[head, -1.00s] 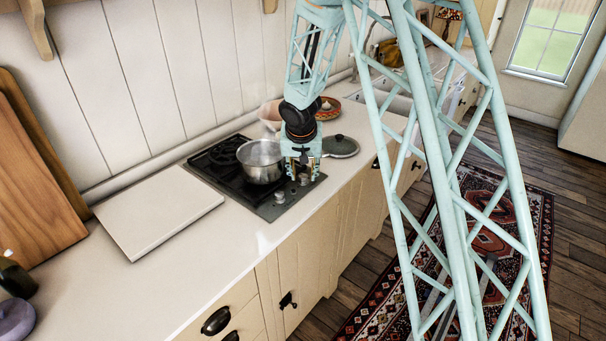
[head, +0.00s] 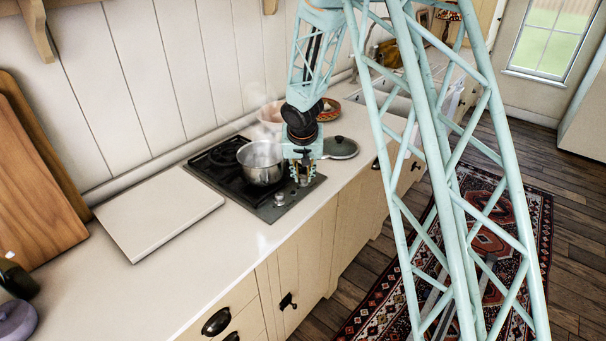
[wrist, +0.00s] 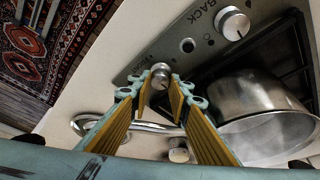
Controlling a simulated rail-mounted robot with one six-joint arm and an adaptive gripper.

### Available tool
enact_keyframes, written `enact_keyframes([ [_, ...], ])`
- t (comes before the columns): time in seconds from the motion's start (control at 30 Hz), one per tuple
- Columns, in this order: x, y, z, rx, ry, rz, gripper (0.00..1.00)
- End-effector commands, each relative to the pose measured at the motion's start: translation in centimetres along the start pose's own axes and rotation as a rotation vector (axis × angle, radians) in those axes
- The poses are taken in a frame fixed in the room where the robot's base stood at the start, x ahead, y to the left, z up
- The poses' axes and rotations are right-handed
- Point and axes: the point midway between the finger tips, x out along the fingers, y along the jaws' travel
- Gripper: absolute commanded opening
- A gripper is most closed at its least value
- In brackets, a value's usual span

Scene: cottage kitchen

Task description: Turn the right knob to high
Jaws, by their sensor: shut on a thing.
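The right knob (wrist: 160,72), a small silver cylinder on the hob's metal control panel (wrist: 190,45), is between my fingertips. My gripper (wrist: 161,84) points down at the panel, shut on this knob from both sides. In the head view my gripper (head: 302,178) is at the hob's front right, and its fingers mostly hide the right knob. The other knob (wrist: 234,22), silver with a dark pointer line, stands apart near the word BACK; it also shows in the head view (head: 280,199). The held knob's pointer is not clear.
A steaming metal pot (head: 260,163) stands on the black hob (head: 226,176), close to my gripper; it also shows in the wrist view (wrist: 262,112). A lid (head: 341,148) lies on the counter to the right. A white board (head: 158,212) lies left of the hob.

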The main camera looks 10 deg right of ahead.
Motion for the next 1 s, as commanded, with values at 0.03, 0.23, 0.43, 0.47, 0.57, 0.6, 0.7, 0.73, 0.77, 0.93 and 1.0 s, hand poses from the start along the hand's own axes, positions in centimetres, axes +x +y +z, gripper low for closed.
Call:
enact_keyframes([
  [0.03,-0.09,0.03,0.01,-0.007,-0.002,-0.003,0.07],
  [0.23,-0.10,0.02,0.01,-0.044,-0.002,-0.018,0.07],
  [0.43,-0.16,0.04,-0.02,-0.083,-0.002,-0.034,0.07],
  [0.47,-0.17,0.05,-0.03,-0.088,-0.002,-0.037,0.07],
  [0.57,-0.16,0.11,0.00,-0.107,-0.002,-0.043,0.07],
  [0.6,-0.15,0.11,0.00,-0.115,-0.003,-0.047,0.07],
  [0.7,-0.14,0.12,0.01,-0.133,-0.003,-0.054,0.07],
  [0.73,-0.15,0.13,0.01,-0.139,-0.003,-0.056,0.07],
  [0.77,-0.16,0.14,0.01,-0.145,-0.003,-0.058,0.07],
  [0.93,-0.19,0.12,-0.01,-0.174,-0.003,-0.071,0.07],
  [1.0,-0.17,0.13,0.01,-0.188,-0.003,-0.076,0.07],
])
